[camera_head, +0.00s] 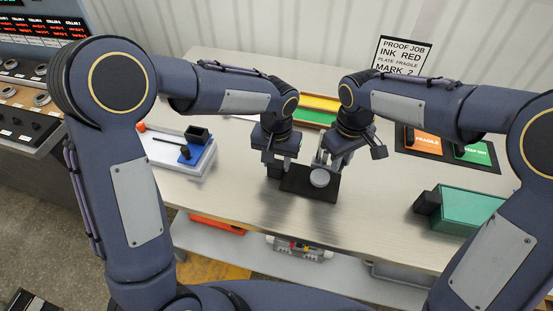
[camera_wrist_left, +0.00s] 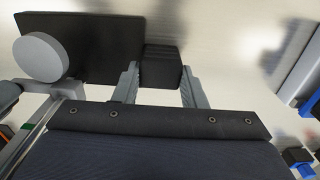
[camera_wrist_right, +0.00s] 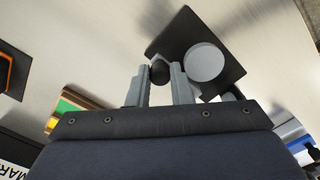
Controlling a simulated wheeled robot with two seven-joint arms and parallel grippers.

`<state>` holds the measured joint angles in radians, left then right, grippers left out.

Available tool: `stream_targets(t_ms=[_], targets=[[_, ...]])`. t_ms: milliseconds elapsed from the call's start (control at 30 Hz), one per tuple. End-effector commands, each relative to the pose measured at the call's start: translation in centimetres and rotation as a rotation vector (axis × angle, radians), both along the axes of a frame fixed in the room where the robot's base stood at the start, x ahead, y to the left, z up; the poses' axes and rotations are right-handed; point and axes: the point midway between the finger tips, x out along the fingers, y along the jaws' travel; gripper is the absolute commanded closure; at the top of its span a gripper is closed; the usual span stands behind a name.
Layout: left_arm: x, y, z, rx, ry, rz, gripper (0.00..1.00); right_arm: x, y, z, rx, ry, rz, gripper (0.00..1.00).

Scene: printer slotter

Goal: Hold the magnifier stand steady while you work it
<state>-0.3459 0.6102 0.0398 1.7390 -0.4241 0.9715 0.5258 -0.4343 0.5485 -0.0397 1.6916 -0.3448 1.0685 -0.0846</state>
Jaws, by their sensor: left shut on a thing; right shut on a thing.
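The magnifier stand has a flat black base plate (camera_head: 324,193) on the table, with a pale grey round disc (camera_head: 320,178) above it. In the left wrist view, my left gripper (camera_wrist_left: 160,80) is shut on a black block (camera_wrist_left: 162,66) at the edge of the base plate (camera_wrist_left: 100,25). In the right wrist view, my right gripper (camera_wrist_right: 159,80) is shut on a dark round knob (camera_wrist_right: 159,70) beside the disc (camera_wrist_right: 204,62). In the head view, my left gripper (camera_head: 279,168) and right gripper (camera_head: 328,166) sit close together at the stand, partly hiding it.
A white tray with a blue block (camera_head: 190,153) stands left on the table. A green box (camera_head: 467,211) is at the right, with orange (camera_head: 427,141) and green (camera_head: 474,153) mats behind. A yellow-green tray (camera_head: 318,103) lies behind the grippers. The table front is clear.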

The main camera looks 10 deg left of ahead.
Motion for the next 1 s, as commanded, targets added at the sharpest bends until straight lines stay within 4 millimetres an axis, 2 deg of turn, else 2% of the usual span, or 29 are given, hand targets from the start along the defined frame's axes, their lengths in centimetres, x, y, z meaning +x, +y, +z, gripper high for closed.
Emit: stream_targets(t_ms=[1000], targets=[[0.0, 0.1, 0.0, 0.001, 0.002, 0.0, 0.93, 0.1, 0.1, 3.0, 0.002, -0.002, 0.0, 1.0]])
